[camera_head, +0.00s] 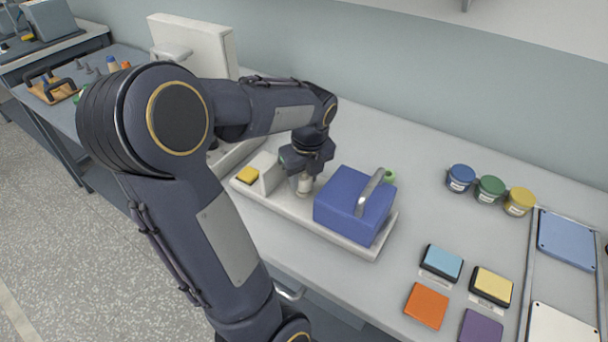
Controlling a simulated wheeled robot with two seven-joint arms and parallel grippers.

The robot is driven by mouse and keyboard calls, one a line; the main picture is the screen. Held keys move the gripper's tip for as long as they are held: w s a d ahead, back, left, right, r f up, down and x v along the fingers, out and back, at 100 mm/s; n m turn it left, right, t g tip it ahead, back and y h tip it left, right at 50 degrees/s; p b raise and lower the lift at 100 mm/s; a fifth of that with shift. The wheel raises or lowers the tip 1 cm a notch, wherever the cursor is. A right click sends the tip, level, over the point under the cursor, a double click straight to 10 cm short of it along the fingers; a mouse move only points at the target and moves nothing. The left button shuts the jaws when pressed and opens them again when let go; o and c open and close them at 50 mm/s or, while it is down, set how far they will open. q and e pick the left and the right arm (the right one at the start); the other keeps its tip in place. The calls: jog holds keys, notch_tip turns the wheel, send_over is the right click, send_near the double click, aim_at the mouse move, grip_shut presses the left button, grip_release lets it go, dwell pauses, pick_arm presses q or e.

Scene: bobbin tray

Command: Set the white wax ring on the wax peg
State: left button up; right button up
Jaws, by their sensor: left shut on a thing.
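My left gripper (305,168) points down over the pale tray (328,235), between a white block and a blue box. It is shut on a small whitish piece (305,184), which looks like the white wax ring. Gripper and arm hide part of it, and its hole cannot be made out. The wax peg cannot be told apart beneath the gripper, so I cannot tell whether the ring is around it or above it. My right gripper is not in view.
Lidded jars (489,190) and coloured pads (442,262) lie right.

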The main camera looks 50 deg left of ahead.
pick_arm(q)
jog(key=shift+f+b, duration=0.3)
jog(key=shift+f, duration=0.2)
jog(key=o, duration=1)
jog(key=shift+r, duration=0.1)
jog(key=shift+o, duration=0.2)
jog(key=shift+r, duration=0.1)
jog(key=r, duration=0.5)
jog(key=d+r+p, duration=0.1)
jog(key=r, duration=0.1)
jog(key=shift+s+r, duration=0.1)
jog(key=shift+r, duration=0.15)
